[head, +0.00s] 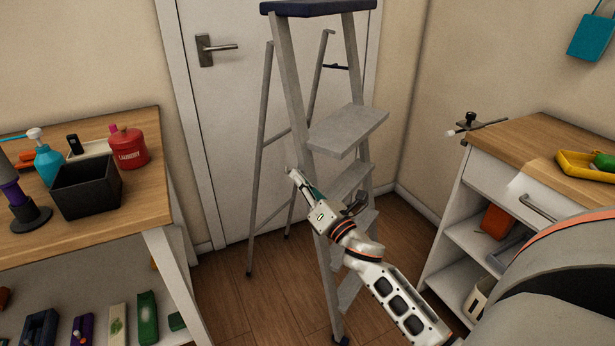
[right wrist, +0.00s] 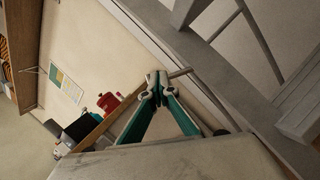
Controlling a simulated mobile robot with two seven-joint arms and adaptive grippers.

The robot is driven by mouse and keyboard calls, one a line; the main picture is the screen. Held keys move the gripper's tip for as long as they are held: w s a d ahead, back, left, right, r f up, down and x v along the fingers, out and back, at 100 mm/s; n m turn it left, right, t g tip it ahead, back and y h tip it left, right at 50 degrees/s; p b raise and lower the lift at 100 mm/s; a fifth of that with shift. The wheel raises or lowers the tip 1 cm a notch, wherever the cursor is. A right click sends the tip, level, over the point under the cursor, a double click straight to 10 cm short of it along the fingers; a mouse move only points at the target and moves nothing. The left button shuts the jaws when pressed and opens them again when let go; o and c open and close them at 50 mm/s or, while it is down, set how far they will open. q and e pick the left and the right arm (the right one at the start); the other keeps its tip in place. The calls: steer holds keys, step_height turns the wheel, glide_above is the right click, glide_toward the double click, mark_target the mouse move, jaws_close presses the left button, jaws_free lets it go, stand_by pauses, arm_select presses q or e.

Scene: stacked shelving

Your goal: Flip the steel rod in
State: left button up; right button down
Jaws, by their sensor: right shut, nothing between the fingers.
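A grey stepladder (head: 347,132) with a dark top stands open in front of the door. My right gripper (head: 296,178) reaches up and left at the ladder's near left rail, below the wide step. In the right wrist view its teal fingers (right wrist: 157,85) are closed together at the tips and hold nothing. A short, thin grey rod (right wrist: 181,73) sticks out beside the fingertips, near a long grey rail; it looks like the steel rod. I cannot tell whether the fingertips touch it. A short dark bar (head: 336,67) shows at the ladder's rear leg. My left gripper is not in view.
A wooden-topped shelf unit (head: 140,190) at left holds a black bin (head: 88,187) and a red canister (head: 128,147). A white cabinet (head: 490,180) stands at right, with a dark clamp (head: 468,121) at its edge. Floor (head: 230,295) between them is clear left of the ladder.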

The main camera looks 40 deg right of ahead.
steer(key=r+m+g+h+p, duration=0.1)
steer(key=m+p, duration=0.2)
steer(key=p, duration=0.1)
steer(key=w+d+r+m+g+h+p, duration=0.1)
steer(key=r+m+p, duration=0.1)
steer(key=p, duration=0.3)
steer(key=d+r+m+g+h+p, duration=0.1)
steer(key=m+g+p, duration=0.1)
steer(key=m+p, duration=0.2)
steer(key=shift+w+d+r+m+h, duration=0.15)
steer(key=shift+w+m+h, duration=0.1)
steer(key=shift+m+h, duration=0.2)
steer(key=shift+w+d+p, duration=0.15)
steer(key=shift+d+p, duration=0.2)
steer(key=shift+p, duration=0.5)
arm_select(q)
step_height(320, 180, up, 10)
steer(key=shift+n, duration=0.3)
arm_select(e)
steer(key=shift+f, duration=0.2)
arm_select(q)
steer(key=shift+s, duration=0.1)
